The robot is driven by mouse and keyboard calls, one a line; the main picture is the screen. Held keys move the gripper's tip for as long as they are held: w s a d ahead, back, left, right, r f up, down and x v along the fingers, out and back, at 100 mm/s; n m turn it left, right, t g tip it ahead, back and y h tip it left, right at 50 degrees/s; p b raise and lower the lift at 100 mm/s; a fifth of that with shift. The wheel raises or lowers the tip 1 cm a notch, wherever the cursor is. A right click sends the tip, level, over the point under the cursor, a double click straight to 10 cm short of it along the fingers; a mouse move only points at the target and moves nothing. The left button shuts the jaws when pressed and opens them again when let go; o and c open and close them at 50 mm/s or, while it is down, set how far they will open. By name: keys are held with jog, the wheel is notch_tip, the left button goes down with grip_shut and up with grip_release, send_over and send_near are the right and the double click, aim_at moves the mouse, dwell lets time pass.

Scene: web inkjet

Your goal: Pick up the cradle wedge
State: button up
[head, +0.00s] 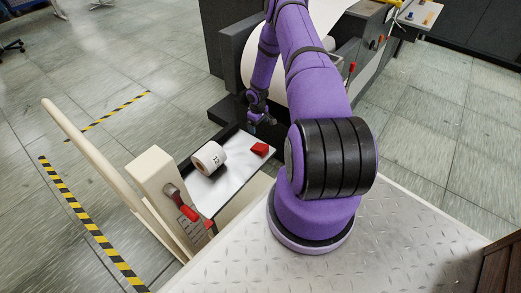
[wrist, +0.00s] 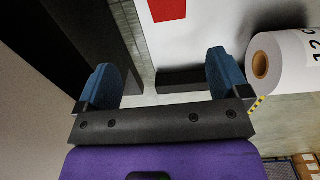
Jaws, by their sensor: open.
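The cradle wedge, a small red block (head: 260,149), lies on the white surface of a tray (head: 226,183). In the wrist view the wedge (wrist: 167,8) is cut off by the top edge, beyond my fingertips. My gripper (head: 259,124) is above the far end of the tray, a little beyond the wedge in the head view. In the wrist view its two blue-padded fingers (wrist: 162,78) are spread apart with nothing held between them. The gripper and the wedge are apart.
A white paper roll (head: 208,158) marked with digits lies beside the wedge; it also shows in the wrist view (wrist: 285,62), near the right finger. A beige post with a red-handled lever (head: 184,206) stands at the tray's near-left end. Dark machine walls (wrist: 62,45) rise close to the left finger.

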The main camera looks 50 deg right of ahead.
send_over(261, 147)
jog(key=f, duration=0.9)
jog(key=shift+w+d, duration=0.2)
jog(key=shift+d, duration=0.05)
jog(key=shift+a+f, duration=0.15)
jog(key=shift+f, duration=1.4)
jog(key=shift+a+f, duration=0.1)
jog(key=shift+f, duration=1.45)
jog(key=c, duration=1)
